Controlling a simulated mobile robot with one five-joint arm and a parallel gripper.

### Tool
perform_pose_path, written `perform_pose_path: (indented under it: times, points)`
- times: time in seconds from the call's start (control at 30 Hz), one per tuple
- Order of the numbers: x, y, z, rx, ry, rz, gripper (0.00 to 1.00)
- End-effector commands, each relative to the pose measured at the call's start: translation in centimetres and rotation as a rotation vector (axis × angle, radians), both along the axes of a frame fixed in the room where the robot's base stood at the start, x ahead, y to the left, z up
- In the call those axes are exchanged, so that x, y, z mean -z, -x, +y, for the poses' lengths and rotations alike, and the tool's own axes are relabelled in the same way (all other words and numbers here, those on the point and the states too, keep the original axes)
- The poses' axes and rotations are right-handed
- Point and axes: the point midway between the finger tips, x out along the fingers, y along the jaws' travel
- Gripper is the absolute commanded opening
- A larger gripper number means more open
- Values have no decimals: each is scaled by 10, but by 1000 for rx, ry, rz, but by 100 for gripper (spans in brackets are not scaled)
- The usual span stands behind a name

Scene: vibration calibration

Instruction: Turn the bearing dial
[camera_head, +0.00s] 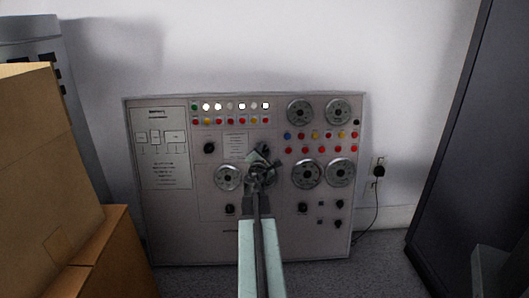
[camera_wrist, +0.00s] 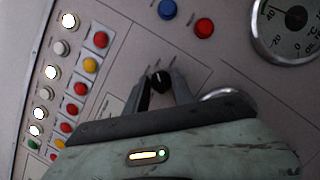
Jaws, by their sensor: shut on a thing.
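A grey control panel (camera_head: 210,245) stands against the wall in the head view, with gauges, lamps, buttons and black knobs on its face. My gripper (camera_head: 261,160) is at the panel's middle in the head view and hides what is behind it. In the wrist view, a small black dial knob (camera_wrist: 161,81) with marks around it sits between the two fingertips of my gripper (camera_wrist: 161,88). The fingers are closed on this knob, one on each side. The labels are too small to read, so I cannot confirm its name.
Round gauges (camera_head: 307,174) flank my gripper. Another black knob (camera_head: 209,148) is up and left of it. Cardboard boxes (camera_head: 40,150) crowd the left side. A dark cabinet (camera_head: 455,150) stands at the right. A plugged-in cable (camera_head: 376,195) hangs beside the panel.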

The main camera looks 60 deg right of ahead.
Motion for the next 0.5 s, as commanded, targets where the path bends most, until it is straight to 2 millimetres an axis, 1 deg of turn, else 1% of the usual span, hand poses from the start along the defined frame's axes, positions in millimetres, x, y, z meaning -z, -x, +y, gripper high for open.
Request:
perform_pose_path:
  times: [0.27, 0.5]
  points:
    - [-2, 1, -1, 20, -49, -67, 0]
    - [-4, 2, -1, 60, -155, -215, 0]
